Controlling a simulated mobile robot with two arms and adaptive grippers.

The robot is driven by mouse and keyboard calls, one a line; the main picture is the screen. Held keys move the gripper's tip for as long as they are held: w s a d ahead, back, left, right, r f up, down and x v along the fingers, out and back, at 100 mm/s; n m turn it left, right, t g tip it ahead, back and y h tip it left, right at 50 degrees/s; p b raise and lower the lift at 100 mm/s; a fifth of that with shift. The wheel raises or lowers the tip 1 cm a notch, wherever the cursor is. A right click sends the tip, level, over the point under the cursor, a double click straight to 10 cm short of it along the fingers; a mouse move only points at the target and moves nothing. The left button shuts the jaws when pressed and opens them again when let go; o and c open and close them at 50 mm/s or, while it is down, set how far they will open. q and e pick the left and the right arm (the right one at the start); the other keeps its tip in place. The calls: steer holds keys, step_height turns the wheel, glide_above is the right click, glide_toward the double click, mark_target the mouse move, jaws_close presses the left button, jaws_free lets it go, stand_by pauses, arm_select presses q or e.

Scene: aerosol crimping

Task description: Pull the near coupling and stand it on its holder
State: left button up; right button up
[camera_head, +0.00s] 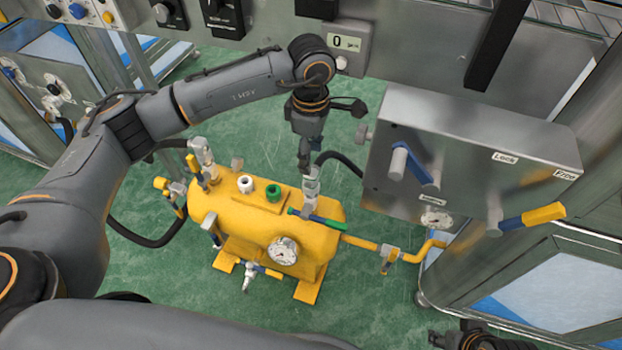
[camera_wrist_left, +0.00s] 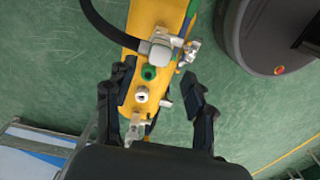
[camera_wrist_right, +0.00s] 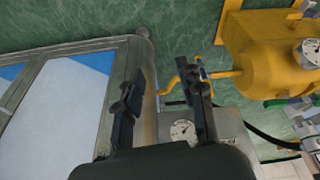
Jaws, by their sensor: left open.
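The yellow tank (camera_head: 240,222) stands on the green floor. One clear and metal coupling (camera_head: 311,186), with a black hose, is at its right end; it shows in the left wrist view (camera_wrist_left: 160,46). Another coupling (camera_head: 203,152) is at the left end. I cannot tell which is the near one. A white ring (camera_head: 245,184) and a green ring (camera_head: 273,193) sit on top between them; which part is the holder is unclear. My left gripper (camera_head: 304,160) is open, above the right-end coupling, with nothing between its fingers. My right gripper (camera_wrist_right: 160,95) is open and empty.
A grey metal box (camera_head: 470,150) with a blue-handled lever and a yellow handle (camera_head: 535,216) stands right of the tank. A gauge (camera_head: 284,250) is on the tank's front. Yellow pipe (camera_head: 410,254) runs right. The floor left of the tank is mostly clear.

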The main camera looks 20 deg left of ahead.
mark_target(311, 179)
arm_select(q)
step_height(311, 179, down, 4)
steer(key=shift+f+b, duration=0.1)
steer(key=shift+b, duration=0.95)
steer(key=shift+f+b, duration=0.55)
steer(key=shift+f, duration=0.2)
steer(key=shift+f+b, duration=0.7)
steer(key=shift+f, duration=0.25)
arm_select(e)
steer(key=w+a+r+t+y, duration=0.1)
steer(key=w+a+r+t, duration=0.1)
steer(key=w+r+t, duration=0.2)
steer(key=w+a+r+t+y, duration=0.1)
steer(key=w+a+r+t, duration=0.2)
steer(key=w+t, duration=0.3)
steer(key=shift+w+r+n+y, duration=0.3)
steer(key=shift+w+r, duration=0.4)
steer(key=shift+w, duration=1.5)
steer(key=shift+a, duration=0.1)
steer(key=shift+w+r, duration=0.2)
steer(key=shift+r, duration=0.25)
steer(key=shift+w+a+r+t, duration=0.1)
steer(key=shift+r+t, duration=0.05)
steer(key=shift+t, duration=0.15)
steer(key=shift+r, duration=0.15)
arm_select(q)
steer(key=shift+c, duration=0.2)
